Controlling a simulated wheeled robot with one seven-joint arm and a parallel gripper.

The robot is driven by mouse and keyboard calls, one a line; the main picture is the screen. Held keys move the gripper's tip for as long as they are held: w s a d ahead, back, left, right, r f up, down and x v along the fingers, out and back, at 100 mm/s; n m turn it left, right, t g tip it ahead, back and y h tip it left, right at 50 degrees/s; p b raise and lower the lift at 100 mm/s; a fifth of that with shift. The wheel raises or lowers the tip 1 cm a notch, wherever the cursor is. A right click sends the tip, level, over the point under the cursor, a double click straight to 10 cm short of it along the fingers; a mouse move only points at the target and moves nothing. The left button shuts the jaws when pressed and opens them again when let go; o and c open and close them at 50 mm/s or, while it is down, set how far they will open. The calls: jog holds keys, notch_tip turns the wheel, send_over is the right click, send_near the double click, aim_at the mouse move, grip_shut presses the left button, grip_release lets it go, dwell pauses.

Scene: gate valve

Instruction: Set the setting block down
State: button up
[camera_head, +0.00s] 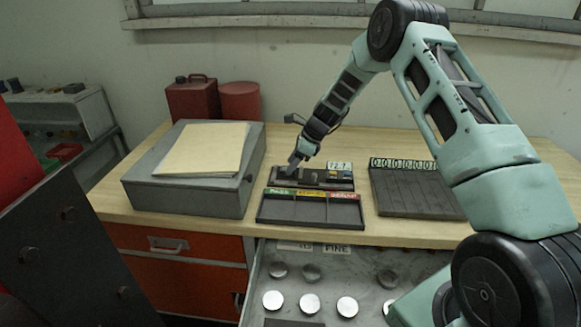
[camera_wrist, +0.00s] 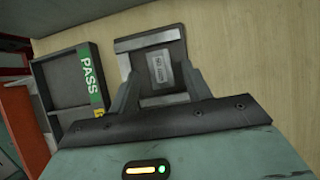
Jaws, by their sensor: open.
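My gripper (camera_head: 294,161) is over the left end of a dark fixture (camera_head: 318,185) that has a small number display, on the wooden bench. In the wrist view my gripper (camera_wrist: 160,76) is open, its fingers on either side of a small grey labelled piece (camera_wrist: 159,68), which looks like the setting block. It lies on a dark plate between two silver bars (camera_wrist: 148,39). A gap to each finger is hard to judge. In the head view my fingers hide the block.
A three-part tray (camera_head: 310,222) with green, yellow and red labels sits just in front. A slotted dark rack (camera_head: 415,200) is to the right. A grey box (camera_head: 185,197) with papers is left. An open drawer below holds several metal discs (camera_head: 310,303).

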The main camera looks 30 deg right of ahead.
jog(key=b+v, duration=0.3)
jog(key=v, duration=0.6)
jog(key=s+a+r+n+g, duration=0.25)
jog(key=s+a+n, duration=0.45)
jog(key=a, duration=0.4)
jog(key=s+a+r+n+g, duration=0.1)
jog(key=s+a+r+n, duration=0.3)
jog(key=s+a+n, duration=0.5)
jog(key=s+a+n+h, duration=0.2)
jog(key=s+a+n, duration=0.2)
jog(key=s+n, duration=0.4)
jog(key=s+a+n+h, duration=0.2)
jog(key=s+n, duration=0.6)
jog(key=s, duration=1)
jog(key=shift+s+a+n, duration=0.25)
jog(key=shift+a+n, duration=0.05)
jog(key=shift+a, duration=0.55)
